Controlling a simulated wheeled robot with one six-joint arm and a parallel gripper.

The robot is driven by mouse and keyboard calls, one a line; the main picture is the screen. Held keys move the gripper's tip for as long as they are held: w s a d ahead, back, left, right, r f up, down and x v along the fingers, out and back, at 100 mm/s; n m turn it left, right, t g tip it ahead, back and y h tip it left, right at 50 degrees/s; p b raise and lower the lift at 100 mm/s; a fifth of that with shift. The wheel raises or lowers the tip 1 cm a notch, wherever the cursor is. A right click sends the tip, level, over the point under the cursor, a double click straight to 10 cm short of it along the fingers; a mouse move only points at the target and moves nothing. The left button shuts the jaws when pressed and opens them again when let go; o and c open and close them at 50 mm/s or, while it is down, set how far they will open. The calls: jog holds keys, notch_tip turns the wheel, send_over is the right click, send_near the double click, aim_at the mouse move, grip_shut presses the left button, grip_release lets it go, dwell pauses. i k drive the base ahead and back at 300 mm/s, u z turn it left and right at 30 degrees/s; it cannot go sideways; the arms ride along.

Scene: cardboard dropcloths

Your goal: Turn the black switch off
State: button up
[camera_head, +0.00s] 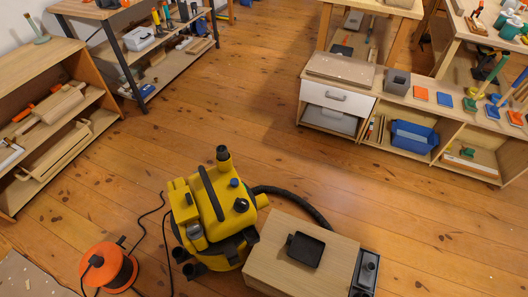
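A yellow and black shop vacuum (207,212) stands on the floor at the lower middle. A dark box with small fittings on top (368,268) stands against the right end of a low wooden box (300,262). I cannot tell which of these black parts is the switch, or its position. My gripper is not in view.
An orange cable reel (108,267) and loose black cables lie left of the vacuum. Shelves (57,120) and a low cabinet (337,98) line the room. The middle floor is clear.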

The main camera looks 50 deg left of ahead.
aim_at(242, 206)
jog(key=u, duration=2.05)
